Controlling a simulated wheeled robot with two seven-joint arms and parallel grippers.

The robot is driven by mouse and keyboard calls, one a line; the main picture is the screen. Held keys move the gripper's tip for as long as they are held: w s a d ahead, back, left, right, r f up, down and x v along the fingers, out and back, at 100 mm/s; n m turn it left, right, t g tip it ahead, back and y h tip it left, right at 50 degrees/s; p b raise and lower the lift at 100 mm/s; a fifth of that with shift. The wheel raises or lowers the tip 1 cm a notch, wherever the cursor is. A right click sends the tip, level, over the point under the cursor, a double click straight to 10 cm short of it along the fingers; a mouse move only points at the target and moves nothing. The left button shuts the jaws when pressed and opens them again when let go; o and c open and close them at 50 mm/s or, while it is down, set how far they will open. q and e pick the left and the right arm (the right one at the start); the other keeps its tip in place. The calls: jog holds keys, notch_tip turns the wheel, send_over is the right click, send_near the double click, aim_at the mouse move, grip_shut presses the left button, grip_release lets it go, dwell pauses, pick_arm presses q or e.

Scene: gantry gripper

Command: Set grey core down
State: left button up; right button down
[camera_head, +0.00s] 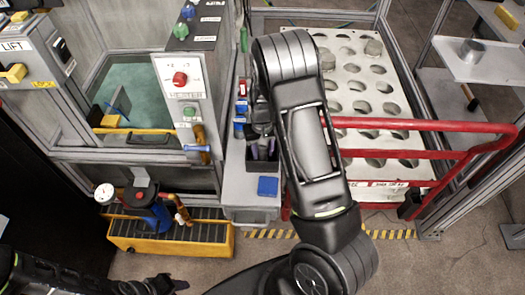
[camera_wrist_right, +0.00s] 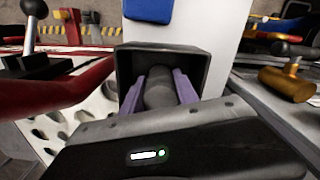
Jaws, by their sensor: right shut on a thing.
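My right gripper (camera_head: 263,150) points down at a small black open box (camera_head: 262,166) on the narrow grey bench. In the right wrist view its two purple fingers (camera_wrist_right: 160,78) are shut on a grey cylindrical core (camera_wrist_right: 159,95). The core and fingertips show inside the opening of the black box (camera_wrist_right: 160,50); I cannot tell whether the core touches its bottom. In the head view my arm and gripper hide the core. My left gripper (camera_head: 162,285) is low at the left, dark and partly cut off; its jaws are unclear.
A blue block (camera_head: 268,186) lies in front of the box. A heater panel (camera_head: 182,88) stands left.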

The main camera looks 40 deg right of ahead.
jog(key=shift+f, duration=0.15)
jog(key=shift+f, duration=0.1)
jog(key=c, duration=1.2)
grip_release()
notch_tip(320, 180, up, 12)
jog(key=shift+r+b, duration=0.1)
jog(key=shift+b, duration=0.25)
